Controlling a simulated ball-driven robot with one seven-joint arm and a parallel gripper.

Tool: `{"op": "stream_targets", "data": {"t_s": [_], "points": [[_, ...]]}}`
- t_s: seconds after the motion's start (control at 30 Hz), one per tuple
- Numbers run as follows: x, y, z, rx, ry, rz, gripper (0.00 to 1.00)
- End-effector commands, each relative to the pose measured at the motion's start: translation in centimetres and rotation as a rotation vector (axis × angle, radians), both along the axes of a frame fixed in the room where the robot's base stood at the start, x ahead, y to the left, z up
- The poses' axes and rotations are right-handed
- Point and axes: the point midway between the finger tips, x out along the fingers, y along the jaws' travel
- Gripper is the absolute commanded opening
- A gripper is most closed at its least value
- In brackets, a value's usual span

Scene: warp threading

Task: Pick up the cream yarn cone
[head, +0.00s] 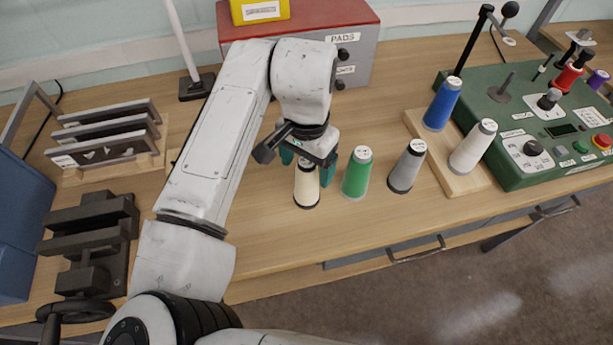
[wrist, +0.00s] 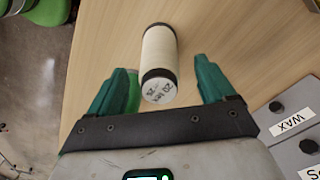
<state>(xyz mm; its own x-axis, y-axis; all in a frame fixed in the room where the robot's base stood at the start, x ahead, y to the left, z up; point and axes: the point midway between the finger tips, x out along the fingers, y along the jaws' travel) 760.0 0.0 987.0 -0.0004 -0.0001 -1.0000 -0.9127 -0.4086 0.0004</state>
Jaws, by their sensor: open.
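The cream yarn cone (head: 307,186) stands on the wooden table in the head view, with a dark base ring; its upper part is hidden by my gripper. My gripper (head: 307,168) is above and around the top of the cone. In the wrist view the cream cone (wrist: 159,55) shows between and beyond the two green fingers of my open gripper (wrist: 167,85), its labelled white and black top nearest the camera. I see gaps between the cone and both fingers. I cannot tell exactly how far down the fingers reach.
A green cone (head: 357,173) stands close to the right of the cream one, then a grey cone (head: 406,167). A wooden board (head: 466,182) holds a blue cone (head: 442,104) and a white cone (head: 473,146). A drawer box (head: 370,45) stands behind. Bare table lies in front.

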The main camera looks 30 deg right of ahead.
Motion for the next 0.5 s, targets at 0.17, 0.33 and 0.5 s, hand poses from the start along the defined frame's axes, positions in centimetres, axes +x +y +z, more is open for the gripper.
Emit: {"op": "stream_targets", "data": {"t_s": [0.17,0.33,0.5], "points": [[0.0,0.0,-1.9,-0.001,0.002,0.001,0.83],[0.0,0.0,-2.3,-0.001,0.000,0.000,0.83],[0.0,0.0,-2.3,-0.001,0.000,0.000,0.77]]}}
